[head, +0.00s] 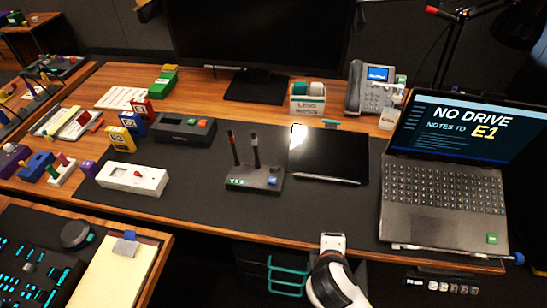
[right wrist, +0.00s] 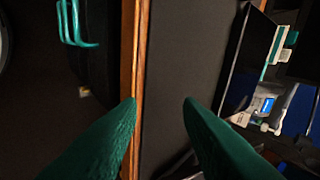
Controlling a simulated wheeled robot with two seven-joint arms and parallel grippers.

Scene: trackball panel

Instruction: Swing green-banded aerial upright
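A dark grey box (head: 254,179) with green lit marks on its front stands on the black desk mat. Two thin dark aerials rise from it, a left one (head: 234,149) and a right one (head: 256,151). Both stand close to upright with reddish tips, and I cannot make out a green band on either. My right gripper (right wrist: 160,100) is open and empty, its two green fingers apart over the desk edge in the right wrist view. In the head view my right arm is at the bottom, in front of the desk, short of the box. My left gripper is not in view.
A black tablet (head: 335,150) with a pen (head: 325,178) lies right of the box, and a laptop (head: 450,160) farther right. A monitor (head: 256,40) stands behind. The mat in front is clear.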

